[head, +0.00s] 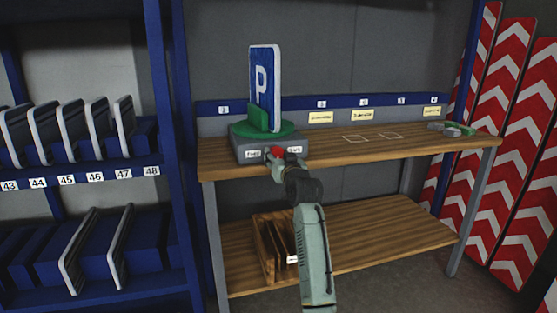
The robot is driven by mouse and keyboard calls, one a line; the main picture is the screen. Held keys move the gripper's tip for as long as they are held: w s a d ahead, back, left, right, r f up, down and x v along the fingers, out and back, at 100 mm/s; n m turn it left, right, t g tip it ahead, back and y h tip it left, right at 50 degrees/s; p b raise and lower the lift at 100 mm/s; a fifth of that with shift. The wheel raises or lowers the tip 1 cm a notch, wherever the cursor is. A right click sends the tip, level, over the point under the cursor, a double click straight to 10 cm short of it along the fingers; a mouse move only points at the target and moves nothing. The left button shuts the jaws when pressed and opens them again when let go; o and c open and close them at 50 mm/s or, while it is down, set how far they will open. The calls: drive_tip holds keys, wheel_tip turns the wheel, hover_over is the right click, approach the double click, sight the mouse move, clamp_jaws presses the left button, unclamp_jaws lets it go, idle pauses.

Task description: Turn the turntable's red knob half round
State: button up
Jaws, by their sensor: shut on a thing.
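The turntable has a grey base (243,147) and a green round top (286,129), and stands at the left end of the wooden workbench. The red knob (277,151) is on the front of the base, between two small white labels. My gripper (276,157) is at the knob and shut on it. The gripper and wrist hide the lower part of the knob and some of the base front.
The workbench (420,147) has outlined squares in the middle and small grey and green items (452,129) at the right. Wooden dividers (264,250) stand on the lower shelf. A blue rack (70,178) with signs is at the left; red-white chevron boards (500,130) lean at the right.

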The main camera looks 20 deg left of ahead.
drive_tip(key=shift+r+n, duration=0.1)
drive_tip(key=shift+n, duration=0.3)
drive_tip(key=o, duration=1.2)
drive_tip(key=shift+c, duration=0.2)
drive_tip(key=v, duration=1.2)
